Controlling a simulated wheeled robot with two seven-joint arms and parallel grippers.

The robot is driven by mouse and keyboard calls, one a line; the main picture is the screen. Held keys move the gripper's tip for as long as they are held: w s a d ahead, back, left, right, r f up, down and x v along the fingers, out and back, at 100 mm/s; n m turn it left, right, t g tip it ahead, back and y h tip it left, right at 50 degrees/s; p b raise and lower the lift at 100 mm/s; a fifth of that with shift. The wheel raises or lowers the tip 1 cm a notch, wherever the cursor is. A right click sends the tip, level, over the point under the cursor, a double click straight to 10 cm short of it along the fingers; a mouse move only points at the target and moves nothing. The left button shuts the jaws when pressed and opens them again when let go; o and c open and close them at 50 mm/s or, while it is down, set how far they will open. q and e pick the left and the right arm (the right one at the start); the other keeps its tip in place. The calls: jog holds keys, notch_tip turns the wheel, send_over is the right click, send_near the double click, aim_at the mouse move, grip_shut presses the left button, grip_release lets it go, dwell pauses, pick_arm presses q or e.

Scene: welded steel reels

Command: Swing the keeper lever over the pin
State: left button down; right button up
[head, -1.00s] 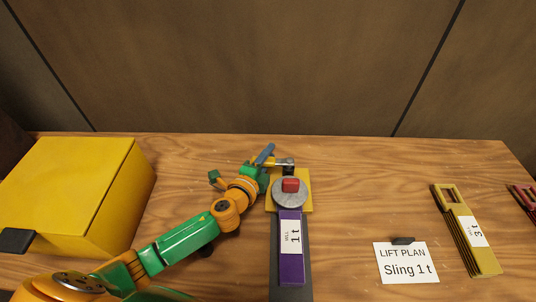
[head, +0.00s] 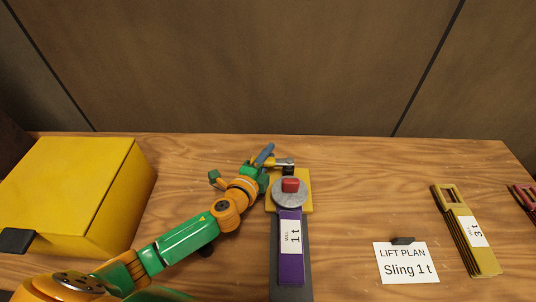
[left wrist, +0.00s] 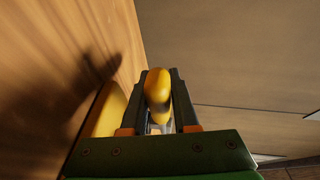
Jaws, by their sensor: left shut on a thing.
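The keeper lever has a yellow grip (left wrist: 158,88) and a metal bar (head: 281,162). The bar runs to a dark pivot (head: 288,168) at the back of a yellow plate (head: 304,199). My left gripper (head: 265,160) is shut on the lever's grip; in the left wrist view (left wrist: 159,95) the grip sits between both dark fingers. The lever points left from the pivot, behind and clear of a round grey disc (head: 281,199) with a red block (head: 291,185) on top. No separate pin shows. A purple sling labelled 1 t (head: 291,265) lies in front of the disc. My right gripper is not in view.
A yellow box (head: 70,190) stands at the left. A card reading "Sling 1 t" (head: 405,258), a yellow 3 t sling (head: 478,255) and a red piece (head: 524,195) are at the right. The wooden table is clear between plate and card. A brown wall stands behind.

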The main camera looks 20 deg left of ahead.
pick_arm(q)
jog(key=shift+s+n+y, duration=0.4)
jog(key=shift+n+y, duration=0.5)
jog(key=shift+y, duration=0.2)
jog(key=shift+a, duration=0.1)
jog(key=c, duration=0.7)
grip_release()
jog(key=shift+w, duration=0.1)
jog(key=s, duration=0.2)
jog(key=s+r, duration=0.1)
jog(key=s, duration=0.4)
jog(key=shift+r+b, duration=0.15)
jog(key=shift+b, duration=0.15)
